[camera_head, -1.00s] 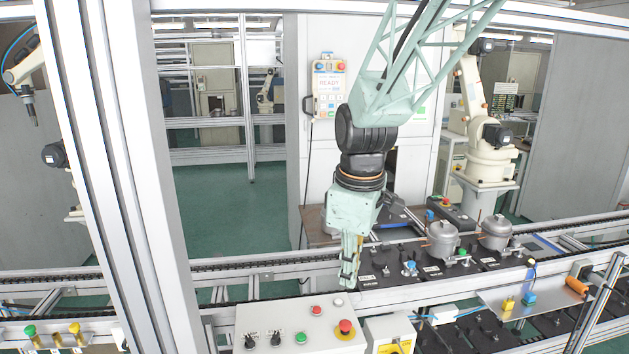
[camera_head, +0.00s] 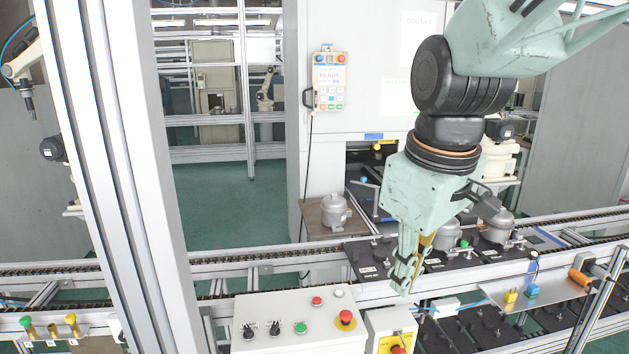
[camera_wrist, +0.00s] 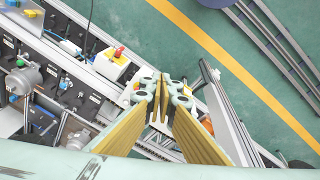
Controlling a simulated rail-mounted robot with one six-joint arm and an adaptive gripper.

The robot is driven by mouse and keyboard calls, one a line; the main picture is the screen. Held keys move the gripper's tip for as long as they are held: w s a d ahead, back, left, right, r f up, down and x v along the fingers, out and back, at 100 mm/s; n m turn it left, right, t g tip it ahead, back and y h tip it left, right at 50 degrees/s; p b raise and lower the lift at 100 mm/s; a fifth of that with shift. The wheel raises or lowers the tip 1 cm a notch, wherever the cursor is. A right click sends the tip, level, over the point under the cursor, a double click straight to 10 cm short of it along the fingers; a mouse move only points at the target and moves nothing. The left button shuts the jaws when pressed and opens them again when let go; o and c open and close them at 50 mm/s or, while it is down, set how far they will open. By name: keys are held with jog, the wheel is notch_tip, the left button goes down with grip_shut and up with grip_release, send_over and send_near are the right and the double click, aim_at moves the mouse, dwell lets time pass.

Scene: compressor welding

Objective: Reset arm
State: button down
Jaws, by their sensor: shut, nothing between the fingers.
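My gripper (camera_head: 404,284) hangs from my pale green arm at the right of the middle in the head view. It points down in front of the conveyor with its black fixture plates. Its fingers are shut and hold nothing. In the wrist view my gripper (camera_wrist: 163,112) shows its yellow-lined fingers meeting at the tips, with green floor and a metal rail beyond them. My arm and gripper hide part of the conveyor and of the white robot behind.
Two grey compressors (camera_head: 447,233) (camera_head: 497,226) stand on black plates on the conveyor. Another compressor (camera_head: 335,212) sits on a brown table behind. A control panel (camera_head: 297,322) with red, green and black controls lies in front. A tool shelf (camera_head: 541,294) is at the right.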

jog(key=s+d+f+m+b, duration=0.1)
jog(key=s+d+m+b, duration=0.1)
jog(key=s, duration=0.8)
jog(key=s+d+f+m+t+b, duration=0.1)
jog(key=s+d+f+m+b, duration=0.1)
jog(key=s, duration=0.8)
jog(key=d+m+b, duration=0.1)
jog(key=d+m, duration=0.1)
jog(key=m, duration=0.1)
jog(key=shift+s+m+t, duration=0.2)
jog(key=shift+m+t, duration=0.1)
jog(key=shift+w+r, duration=0.1)
dwell(2.0)
